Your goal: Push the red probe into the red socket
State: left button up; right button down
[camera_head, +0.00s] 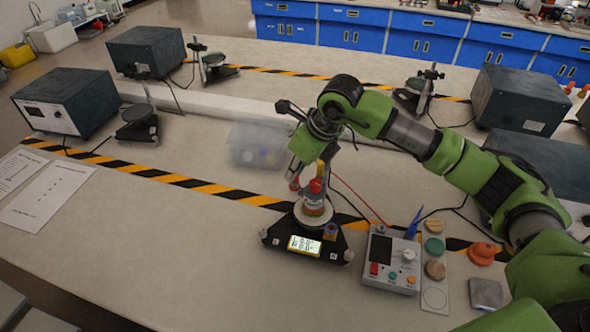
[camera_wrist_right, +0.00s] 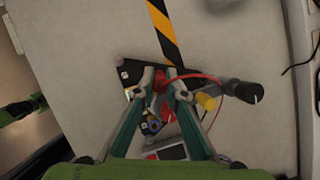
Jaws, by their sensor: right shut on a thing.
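My right gripper (camera_head: 307,172) reaches down over a small device with a black three-cornered base (camera_head: 273,234) and a lit display. In the right wrist view its two fingers (camera_wrist_right: 165,78) are shut on a red piece, which I take as the red probe (camera_wrist_right: 161,84). A thin red cable runs from near the fingers. In the head view, red parts (camera_head: 316,186) show at the top of the device, just under the gripper. I cannot tell the red socket apart from the other red parts, nor whether the probe touches it. My left gripper is not seen.
A control box (camera_head: 390,262) with knobs and buttons stands right of the device; the red cable reaches it. Beside it are a strip of round pads (camera_head: 434,270) and orange discs (camera_head: 482,253). A clear bin (camera_head: 257,145) stands behind.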

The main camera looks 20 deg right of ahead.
jog(key=shift+f+b, duration=0.75)
jog(key=shift+f, duration=0.1)
dwell(0.5)
jog(key=c, duration=1.8)
grip_release()
jog(key=shift+o, duration=0.2)
jog(key=shift+r, duration=0.15)
jog(key=shift+r+p, duration=1.8)
jog(key=shift+r, duration=1.85)
jog(key=shift+f, duration=0.1)
